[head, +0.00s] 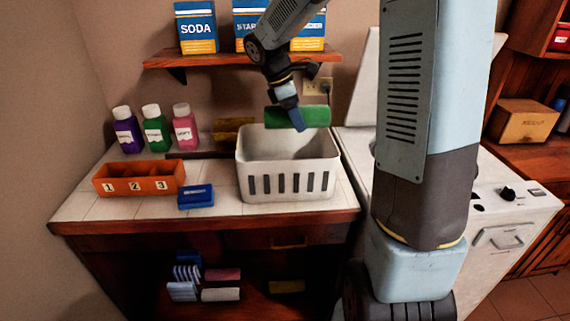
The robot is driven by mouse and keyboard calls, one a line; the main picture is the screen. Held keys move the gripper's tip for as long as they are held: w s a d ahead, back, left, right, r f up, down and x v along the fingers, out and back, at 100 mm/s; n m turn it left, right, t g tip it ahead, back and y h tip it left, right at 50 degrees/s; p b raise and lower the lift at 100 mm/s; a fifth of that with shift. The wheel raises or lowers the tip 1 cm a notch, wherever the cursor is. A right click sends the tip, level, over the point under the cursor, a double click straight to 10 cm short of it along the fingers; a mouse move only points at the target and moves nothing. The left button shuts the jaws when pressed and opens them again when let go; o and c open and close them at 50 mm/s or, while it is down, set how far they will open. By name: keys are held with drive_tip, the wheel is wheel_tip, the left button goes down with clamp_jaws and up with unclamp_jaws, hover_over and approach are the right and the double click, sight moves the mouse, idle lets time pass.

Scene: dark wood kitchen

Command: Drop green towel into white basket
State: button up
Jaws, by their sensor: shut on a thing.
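The towel and my gripper are above the basket's back part, and the towel looks higher than the rim. The inside of the basket that I can see looks empty; its floor is partly hidden by the front wall.
A wooden shelf (225,60) with boxes is above. A white washer-like machine (507,215) is to the right.

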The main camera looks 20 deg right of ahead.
drive_tip(key=shift+a, duration=0.6)
drive_tip(key=shift+f, duration=0.1)
drive_tip(key=shift+f, duration=2.9)
drive_tip(key=o, duration=1.1)
drive_tip(key=shift+o, duration=0.2)
drive_tip(key=shift+a+r, duration=0.1)
